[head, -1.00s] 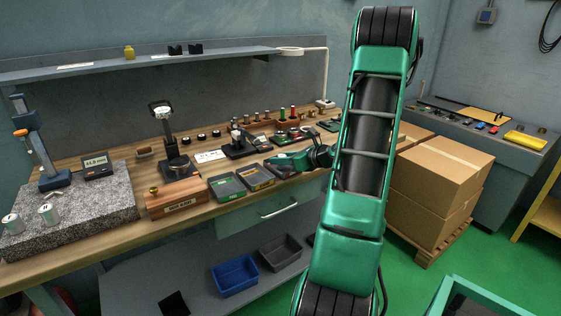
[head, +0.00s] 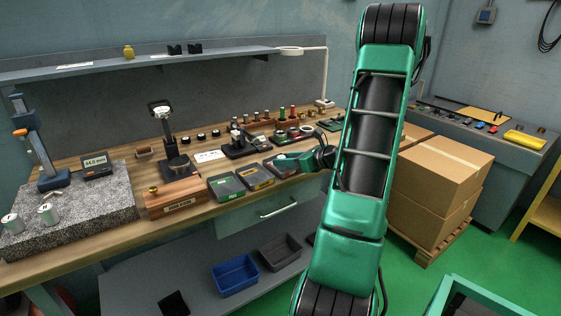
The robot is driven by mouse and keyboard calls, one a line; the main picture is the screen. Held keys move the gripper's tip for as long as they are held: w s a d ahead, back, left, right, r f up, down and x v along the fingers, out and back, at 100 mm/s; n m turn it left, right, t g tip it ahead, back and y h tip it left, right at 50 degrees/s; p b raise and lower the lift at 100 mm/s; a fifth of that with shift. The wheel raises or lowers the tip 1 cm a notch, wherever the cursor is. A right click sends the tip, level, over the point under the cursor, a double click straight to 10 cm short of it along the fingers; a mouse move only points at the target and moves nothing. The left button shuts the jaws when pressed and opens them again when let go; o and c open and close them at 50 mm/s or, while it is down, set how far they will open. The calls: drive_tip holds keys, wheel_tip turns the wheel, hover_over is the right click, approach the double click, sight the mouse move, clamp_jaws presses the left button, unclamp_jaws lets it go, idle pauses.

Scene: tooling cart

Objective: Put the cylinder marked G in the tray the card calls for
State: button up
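Two silver cylinders stand on the granite plate (head: 95,220) at the left, one near its left edge (head: 12,224) and one (head: 48,215) to the right of it. Each has a small mark, too small to read, so I cannot tell which is G. Dark trays lie along the bench front: one with a green label (head: 226,186), one with a yellow label (head: 254,177), and another (head: 281,168) partly hidden by my gripper. A white card (head: 209,156) lies behind them, its text unreadable. My gripper (head: 284,161) is over the trays' right end, far from the cylinders; its fingers are unclear.
A wooden block with a brass knob (head: 176,197) stands between plate and trays. Gauges and small parts fill the bench's back. Cardboard boxes (head: 440,180) stand right.

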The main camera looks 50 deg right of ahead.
drive_tip(key=v, duration=0.9)
drive_tip(key=s+a+f+n+g+y, duration=0.1)
drive_tip(key=a+f+n+g+y, duration=0.15)
drive_tip(key=a+n+g, duration=0.85)
drive_tip(key=s+a+r+n+g+h, duration=0.1)
drive_tip(key=s+a+n, duration=0.6)
drive_tip(key=s+n, duration=0.1)
drive_tip(key=s+a+r+n+g+h, duration=0.1)
drive_tip(key=s+a+r+n, duration=0.1)
drive_tip(key=s+a+n, duration=0.5)
drive_tip(key=s+n, duration=0.2)
drive_tip(key=n, duration=0.1)
drive_tip(key=shift+r+g+h, duration=0.3)
drive_tip(key=shift+r+h, duration=0.05)
